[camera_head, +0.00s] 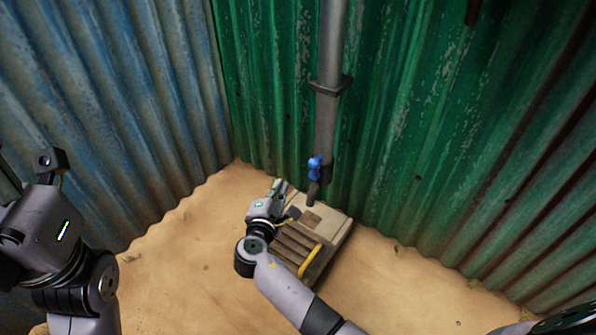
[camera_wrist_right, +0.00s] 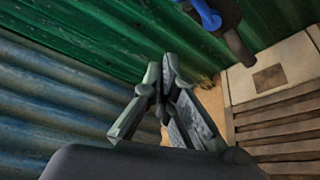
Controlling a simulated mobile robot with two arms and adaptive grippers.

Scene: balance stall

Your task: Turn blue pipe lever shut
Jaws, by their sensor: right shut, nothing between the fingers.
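The blue lever (camera_head: 315,166) sits on the lower end of a grey pipe (camera_head: 330,60) against the green wall. It also shows at the top of the right wrist view (camera_wrist_right: 208,14), cut by the edge. My right gripper (camera_head: 279,186) is below and to the left of the lever, apart from it. In the right wrist view its fingertips (camera_wrist_right: 168,68) meet, with nothing between them. My left arm is at the left edge of the head view; its fingers cannot be made out.
A pale slatted stand (camera_head: 338,232) with a yellow strip (camera_head: 310,262) lies under the pipe, beneath my right arm. Green corrugated wall (camera_head: 430,130) and blue corrugated wall (camera_head: 110,100) meet at the corner. Sandy ground (camera_head: 180,270) is free around the stand.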

